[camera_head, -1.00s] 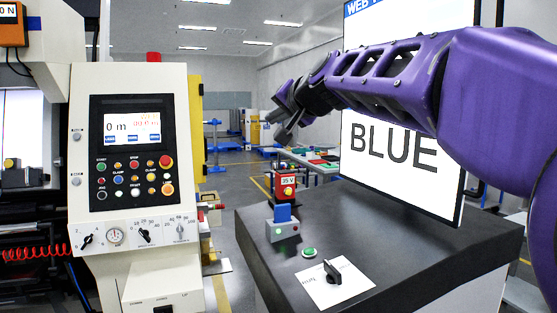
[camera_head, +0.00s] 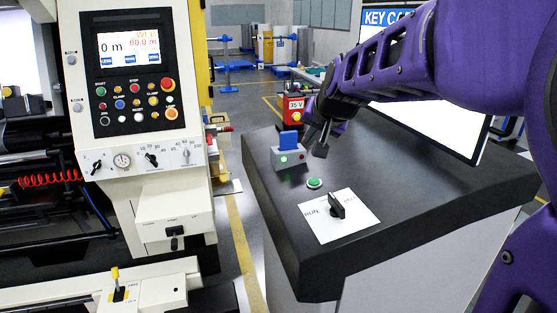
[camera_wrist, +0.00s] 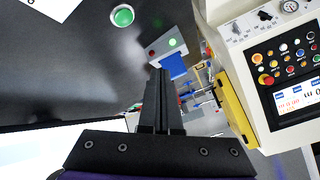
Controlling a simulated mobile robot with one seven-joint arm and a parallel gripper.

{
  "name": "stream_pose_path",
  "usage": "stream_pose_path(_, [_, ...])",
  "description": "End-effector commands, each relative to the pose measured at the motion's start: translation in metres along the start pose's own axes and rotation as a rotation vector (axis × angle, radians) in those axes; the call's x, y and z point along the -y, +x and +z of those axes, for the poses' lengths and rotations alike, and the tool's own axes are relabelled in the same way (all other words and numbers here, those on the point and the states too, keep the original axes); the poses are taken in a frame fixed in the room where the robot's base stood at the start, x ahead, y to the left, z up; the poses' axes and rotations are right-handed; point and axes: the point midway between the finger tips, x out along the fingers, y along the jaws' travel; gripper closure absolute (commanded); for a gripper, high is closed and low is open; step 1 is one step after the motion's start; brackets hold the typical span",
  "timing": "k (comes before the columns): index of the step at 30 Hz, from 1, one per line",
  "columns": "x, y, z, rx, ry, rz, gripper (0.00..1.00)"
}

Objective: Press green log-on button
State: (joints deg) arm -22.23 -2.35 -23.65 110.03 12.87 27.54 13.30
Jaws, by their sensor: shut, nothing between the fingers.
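The green button (camera_head: 314,183) sits in a pale ring on the dark console top (camera_head: 400,160), between the card reader and the white switch plate. It also shows near the top of the wrist view (camera_wrist: 122,15). My gripper (camera_head: 320,152) is shut and empty, pointing down above the console, behind the button and apart from it. In the wrist view its closed fingers (camera_wrist: 160,85) point towards the grey reader (camera_wrist: 166,46). The reader (camera_head: 288,160) holds a blue card (camera_head: 289,139) and shows a lit green lamp.
A black rotary knob (camera_head: 337,207) stands on a white plate (camera_head: 350,222) in front of the button. A white screen (camera_head: 430,125), headed "KEY C...", stands behind my arm. A machine panel (camera_head: 135,75) is at left. A red "35 V" box (camera_head: 293,108) lies beyond the console.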

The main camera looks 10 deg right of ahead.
Motion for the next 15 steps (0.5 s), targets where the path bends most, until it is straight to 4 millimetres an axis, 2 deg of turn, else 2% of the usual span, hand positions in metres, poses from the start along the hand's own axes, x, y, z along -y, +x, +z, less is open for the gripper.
stream_pose_path(15, [-0.036,0.05,0.037,-0.002,0.001,0.001,1.0])
